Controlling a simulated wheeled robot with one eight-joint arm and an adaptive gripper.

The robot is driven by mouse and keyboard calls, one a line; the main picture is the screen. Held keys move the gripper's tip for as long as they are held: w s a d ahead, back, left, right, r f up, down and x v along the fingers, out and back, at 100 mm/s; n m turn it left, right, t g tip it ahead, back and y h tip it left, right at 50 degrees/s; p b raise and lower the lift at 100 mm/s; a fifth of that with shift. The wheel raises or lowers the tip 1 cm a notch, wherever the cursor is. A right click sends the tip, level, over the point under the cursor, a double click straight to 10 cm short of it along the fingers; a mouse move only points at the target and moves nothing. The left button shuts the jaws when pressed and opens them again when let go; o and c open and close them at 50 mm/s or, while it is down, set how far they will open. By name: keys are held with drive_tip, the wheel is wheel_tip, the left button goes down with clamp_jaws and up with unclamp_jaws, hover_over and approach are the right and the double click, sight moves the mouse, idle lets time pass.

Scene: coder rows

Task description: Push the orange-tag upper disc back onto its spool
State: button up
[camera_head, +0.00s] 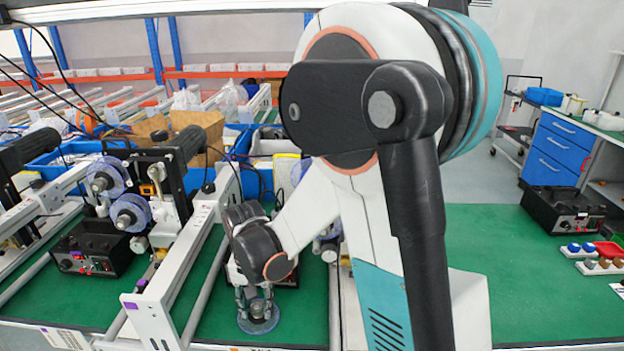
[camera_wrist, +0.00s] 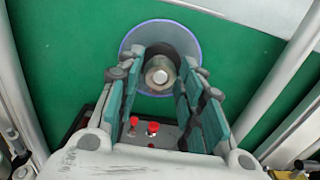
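My gripper (camera_head: 254,299) points down over the green table, and its fingers (camera_wrist: 163,58) stand apart on either side of the dark ring and silver hub (camera_wrist: 160,74) of a clear disc (camera_wrist: 190,38). The same disc shows below the gripper in the head view (camera_head: 259,324) and appears to lie on the green surface. I cannot tell whether the fingers touch the hub. Two clear spool discs stand on the machine at left, an upper disc (camera_head: 105,177) and a lower disc (camera_head: 130,212). A small orange patch (camera_head: 147,190) is beside them. Which disc the orange tag marks is unclear.
White rails (camera_head: 190,265) run left of my gripper. A black control box with red buttons (camera_wrist: 150,137) lies under the fingers in the wrist view. Another black box (camera_head: 92,250) stands at left. The green table at right (camera_head: 530,270) has free room. My arm hides the middle.

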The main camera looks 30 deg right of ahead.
clamp_jaws()
drive_tip(key=shift+r, duration=0.1)
drive_tip(key=shift+r+p, duration=1.8)
drive_tip(key=shift+r, duration=0.6)
drive_tip(key=shift+r, duration=0.1)
